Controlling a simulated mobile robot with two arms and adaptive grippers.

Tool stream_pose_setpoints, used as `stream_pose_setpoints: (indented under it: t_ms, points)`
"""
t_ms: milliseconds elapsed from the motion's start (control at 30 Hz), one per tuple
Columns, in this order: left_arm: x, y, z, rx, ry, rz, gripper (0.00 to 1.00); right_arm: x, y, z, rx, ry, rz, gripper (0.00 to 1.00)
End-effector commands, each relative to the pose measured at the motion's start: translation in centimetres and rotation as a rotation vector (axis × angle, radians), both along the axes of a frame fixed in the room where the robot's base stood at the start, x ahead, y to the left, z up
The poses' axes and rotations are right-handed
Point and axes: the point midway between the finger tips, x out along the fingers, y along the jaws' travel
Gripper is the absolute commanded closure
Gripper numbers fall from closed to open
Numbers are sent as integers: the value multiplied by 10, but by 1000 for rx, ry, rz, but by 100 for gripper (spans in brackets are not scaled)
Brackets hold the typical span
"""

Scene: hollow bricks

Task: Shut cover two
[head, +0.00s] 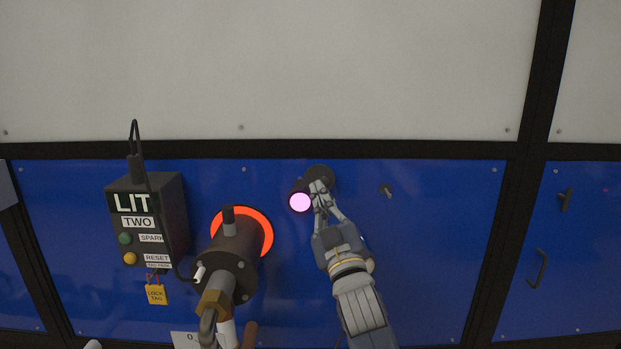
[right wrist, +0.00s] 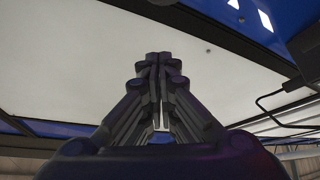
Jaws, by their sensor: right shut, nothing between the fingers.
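The box marked TWO (head: 150,220) is on the blue wall panel at the left, with the word LIT on it. To its right a round port (head: 300,202) glows pale pink. A dark round disc, which looks like its cover (head: 318,173), sits up and right of the port, so the glow is exposed. My right gripper (head: 319,189) is shut and empty, its fingertips in front of the disc's lower part and just right of the port. Whether it touches the disc I cannot tell. The right wrist view shows the closed fingers (right wrist: 160,65) with nothing between them. My left gripper is not in view.
A dark burner (head: 232,260) with a brass fitting and an orange glowing ring (head: 262,222) juts out left of my right arm. A yellow lock tag (head: 157,294) hangs under the box.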

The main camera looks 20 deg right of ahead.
Motion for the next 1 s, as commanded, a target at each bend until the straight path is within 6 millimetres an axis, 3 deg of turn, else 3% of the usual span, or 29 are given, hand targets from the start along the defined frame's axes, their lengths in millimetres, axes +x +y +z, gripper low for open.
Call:
stream_pose_setpoints:
  t_ms: [667, 767, 1000]
  points:
    - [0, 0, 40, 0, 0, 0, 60, 90, 0, 45, 2, 5, 1, 100]
    - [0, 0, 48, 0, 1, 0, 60, 89, -10, 24, 1, 12, 0, 100]
    - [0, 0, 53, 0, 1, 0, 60, 89, -20, 8, 0, 6, 2, 100]
